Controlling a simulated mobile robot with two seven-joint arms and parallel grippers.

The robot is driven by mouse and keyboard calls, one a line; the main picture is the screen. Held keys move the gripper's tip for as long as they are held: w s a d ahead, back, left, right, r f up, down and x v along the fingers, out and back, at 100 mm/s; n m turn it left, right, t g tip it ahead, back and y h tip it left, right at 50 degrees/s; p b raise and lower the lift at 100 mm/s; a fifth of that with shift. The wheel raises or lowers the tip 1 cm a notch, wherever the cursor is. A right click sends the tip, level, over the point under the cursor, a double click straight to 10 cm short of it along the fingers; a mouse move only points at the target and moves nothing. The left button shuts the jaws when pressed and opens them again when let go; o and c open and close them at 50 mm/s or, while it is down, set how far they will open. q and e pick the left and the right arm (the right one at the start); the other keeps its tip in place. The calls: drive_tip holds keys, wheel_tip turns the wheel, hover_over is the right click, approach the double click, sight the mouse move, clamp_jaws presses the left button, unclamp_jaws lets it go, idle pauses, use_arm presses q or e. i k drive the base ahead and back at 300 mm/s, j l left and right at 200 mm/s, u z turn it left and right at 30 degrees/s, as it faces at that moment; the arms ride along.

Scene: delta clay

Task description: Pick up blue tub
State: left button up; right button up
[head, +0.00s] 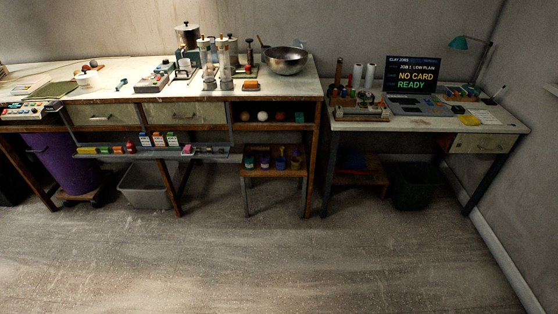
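Several small coloured tubs stand in a row on a low wooden stool (274,174) under the right end of the long workbench. One that looks blue (265,162) is second from the left in that row. The tubs are small and in shadow, so their colours are hard to tell for certain. Neither of my grippers shows in the head view.
The long workbench (225,103) has an open shelf holding balls above the stool. A metal bowl (285,62) is on top. A grey bin (147,188) and purple barrel (68,162) stand left. A desk (425,125) stands right. The front floor (270,260) is clear.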

sight(281, 164)
drive_tip(key=i+z, duration=0.25)
drive_tip(key=i, duration=0.25)
drive_tip(key=i+z, duration=0.25)
drive_tip(key=i, duration=0.25)
drive_tip(key=i+j+z, duration=0.25)
drive_tip(key=i, duration=0.25)
drive_tip(key=i+j+z, duration=0.25)
drive_tip(key=i, duration=0.25)
drive_tip(key=l, duration=0.1)
